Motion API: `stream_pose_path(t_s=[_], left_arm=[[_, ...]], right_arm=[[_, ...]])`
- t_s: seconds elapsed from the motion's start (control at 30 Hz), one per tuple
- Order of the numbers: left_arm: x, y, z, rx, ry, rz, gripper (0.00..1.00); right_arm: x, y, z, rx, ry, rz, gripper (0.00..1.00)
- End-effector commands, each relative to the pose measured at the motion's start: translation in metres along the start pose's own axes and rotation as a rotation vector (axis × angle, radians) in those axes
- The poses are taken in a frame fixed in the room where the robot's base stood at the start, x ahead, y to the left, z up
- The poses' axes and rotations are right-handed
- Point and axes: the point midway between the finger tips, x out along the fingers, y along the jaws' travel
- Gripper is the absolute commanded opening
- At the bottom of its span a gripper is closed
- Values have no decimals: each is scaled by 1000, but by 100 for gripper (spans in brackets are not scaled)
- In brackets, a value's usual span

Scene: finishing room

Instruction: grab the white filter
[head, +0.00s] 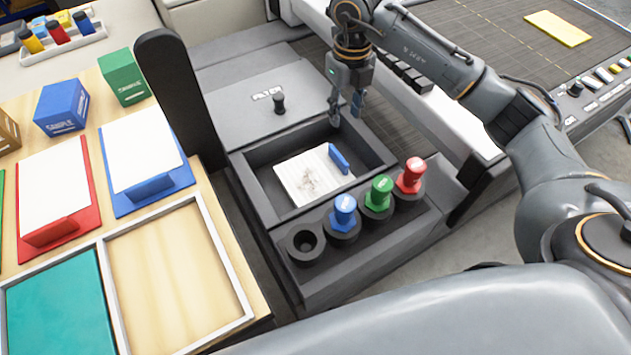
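The white filter (305,178) lies in an open dark grey compartment (262,203) of the machine. It is a flat, pleated-looking white panel with brownish stains and a raised blue tab (339,158) at its right edge. My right gripper (346,112) hangs above the compartment's back right, beyond the blue tab and apart from it. Its fingers point down, spread, with nothing between them. My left gripper is not in view.
A grey lid marked FILTER (279,103) lies behind the compartment. Blue (343,217), green (379,195) and red (411,175) capped bottles stand along its front, beside an empty round holder (305,244). A wooden table (175,265) with trays is at left.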

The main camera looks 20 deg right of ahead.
Motion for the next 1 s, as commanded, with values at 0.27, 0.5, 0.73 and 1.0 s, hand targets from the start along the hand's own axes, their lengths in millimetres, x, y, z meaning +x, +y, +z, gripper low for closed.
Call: stream_pose_path(t_s=[0.27,0.5,0.73,1.0], left_arm=[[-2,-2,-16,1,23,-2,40],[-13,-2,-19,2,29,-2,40],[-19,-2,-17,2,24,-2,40],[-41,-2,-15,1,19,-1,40]], right_arm=[[37,1,-2,0,7,0,38],[80,1,-1,1,4,1,38],[97,3,-1,-1,3,1,38],[134,9,-2,1,4,1,38]])
